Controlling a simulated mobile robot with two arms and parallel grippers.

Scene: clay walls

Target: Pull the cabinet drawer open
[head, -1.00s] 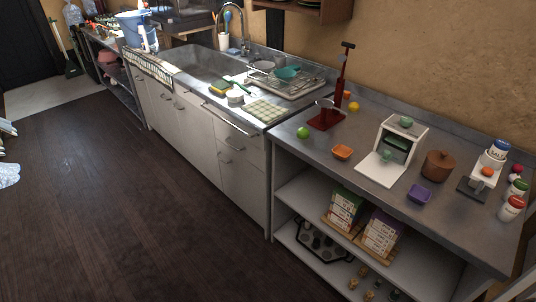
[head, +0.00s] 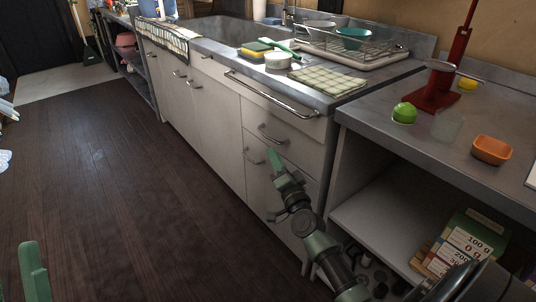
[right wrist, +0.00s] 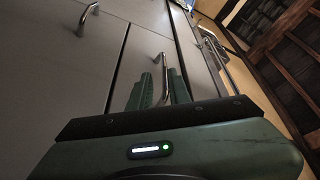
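The cabinet (head: 215,120) has pale grey fronts under a metal counter. Its top drawer (head: 300,140) is shut flush, with a curved metal handle (head: 271,135). My right gripper (head: 284,166) is just below and in front of this handle in the head view. In the right wrist view the fingers (right wrist: 160,86) are apart, and the handle (right wrist: 164,78) shows between them; whether they touch it I cannot tell. A lower front (head: 280,195) has its own handle (head: 252,157). One green finger of my left gripper (head: 34,272) shows at the bottom left, away from the cabinet.
A long towel bar (head: 268,97) juts out above the drawer. The counter holds a checked cloth (head: 327,81), a green lime (head: 404,113) and an orange bowl (head: 491,150). An open shelf with boxes (head: 465,243) is at the right. The dark floor (head: 130,200) at left is clear.

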